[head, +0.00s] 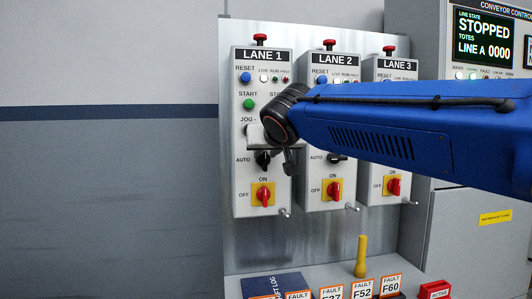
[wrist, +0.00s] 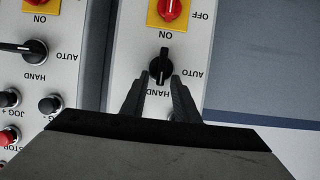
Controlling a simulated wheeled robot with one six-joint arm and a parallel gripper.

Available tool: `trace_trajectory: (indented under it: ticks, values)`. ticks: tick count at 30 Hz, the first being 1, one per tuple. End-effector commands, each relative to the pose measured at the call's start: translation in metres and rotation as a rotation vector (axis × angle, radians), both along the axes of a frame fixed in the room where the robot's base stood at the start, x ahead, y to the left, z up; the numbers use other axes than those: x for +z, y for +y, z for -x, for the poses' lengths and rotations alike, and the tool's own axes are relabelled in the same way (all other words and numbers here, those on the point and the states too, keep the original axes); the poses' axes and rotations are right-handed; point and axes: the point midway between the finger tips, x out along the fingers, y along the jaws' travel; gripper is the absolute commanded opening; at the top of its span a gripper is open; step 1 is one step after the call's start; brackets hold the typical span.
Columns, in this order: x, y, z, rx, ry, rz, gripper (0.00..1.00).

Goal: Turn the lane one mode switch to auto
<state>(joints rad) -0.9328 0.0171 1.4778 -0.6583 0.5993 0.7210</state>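The lane one mode switch (wrist: 161,66) is a black knob on the grey LANE 1 panel (head: 243,205). The wrist view is upside down to the panel. The knob's handle lies upright, in line with the HAND label, and the AUTO label is off to its side. In the wrist view my gripper's two dark fingers (wrist: 160,80) stand apart on either side of the knob's near end, with gaps showing. I cannot tell whether they touch it.
The LANE 2 panel (head: 312,200) and LANE 3 panel (head: 378,195) stand to the right. A red-and-yellow ON/OFF switch (head: 263,195) sits below the mode switch. A yellow-handled tool (head: 361,257) and fault cards (head: 362,290) stand on the ledge. The wall at left is clear.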

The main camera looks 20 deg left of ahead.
Motion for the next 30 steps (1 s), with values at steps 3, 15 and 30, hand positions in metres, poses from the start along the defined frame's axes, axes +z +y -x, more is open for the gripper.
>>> trace_trajectory:
  ticks: [3,15,30]
  values:
    - [0.0,0.0,0.0,0.0,0.0,0.0,0.0]
    - [-0.001,0.001,0.001,0.001,-0.018,0.031,0.0]
    - [-0.004,0.011,0.007,0.002,-0.21,0.346,0.0]
